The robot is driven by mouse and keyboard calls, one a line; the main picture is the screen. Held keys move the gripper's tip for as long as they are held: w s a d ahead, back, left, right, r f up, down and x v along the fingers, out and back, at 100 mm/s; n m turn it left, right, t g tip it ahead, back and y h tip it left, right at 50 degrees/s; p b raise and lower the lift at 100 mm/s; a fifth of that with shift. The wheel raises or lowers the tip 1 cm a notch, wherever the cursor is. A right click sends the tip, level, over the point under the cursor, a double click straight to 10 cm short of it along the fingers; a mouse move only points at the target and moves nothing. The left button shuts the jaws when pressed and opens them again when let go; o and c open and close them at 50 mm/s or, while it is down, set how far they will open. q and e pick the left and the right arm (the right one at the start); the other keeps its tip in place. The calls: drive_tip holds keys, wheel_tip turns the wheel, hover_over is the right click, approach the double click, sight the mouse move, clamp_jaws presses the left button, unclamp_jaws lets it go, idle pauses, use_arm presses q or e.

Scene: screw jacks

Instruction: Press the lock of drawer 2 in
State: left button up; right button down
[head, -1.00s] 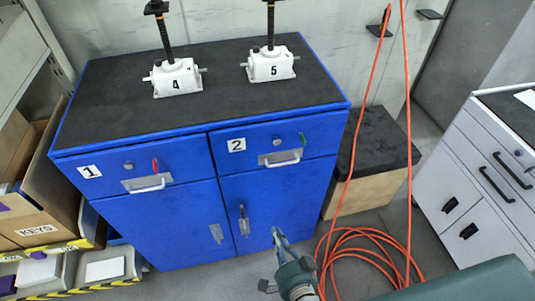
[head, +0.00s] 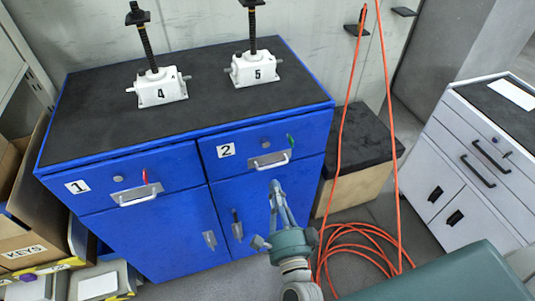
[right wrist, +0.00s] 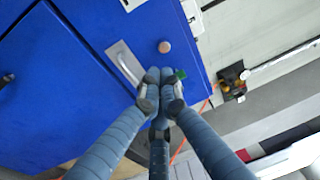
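Drawer 2 (head: 235,162) is the upper right drawer of the blue cabinet, with a white "2" label (head: 226,150). Its round lock (head: 265,143) sits above the metal handle (head: 270,161); a green tag (head: 290,140) is to its right. The lock (right wrist: 164,47) also shows in the right wrist view, standing out as a round knob. My right gripper (head: 276,184) is in front of the cabinet, below the handle. In the right wrist view its fingertips (right wrist: 158,76) are together and empty, overlapping the view near the handle and green tag. Contact is not visible. My left gripper is not in view.
Screw jacks 4 (head: 160,88) and 5 (head: 254,70) stand on the cabinet top. An orange hose (head: 345,130) hangs and coils at the right. A white cabinet (head: 470,170) stands farther right.

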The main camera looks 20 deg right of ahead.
sight(265, 147)
drive_tip(key=w+d+p, duration=0.1)
drive_tip(key=w+p, duration=0.2)
drive_tip(key=w, duration=0.8)
drive_tip(key=shift+w+d+r, duration=0.15)
drive_tip(key=shift+w+r, duration=0.2)
drive_tip(key=shift+w+b, duration=0.5)
drive_tip(key=shift+w, duration=0.3)
drive_tip(key=shift+r, duration=0.15)
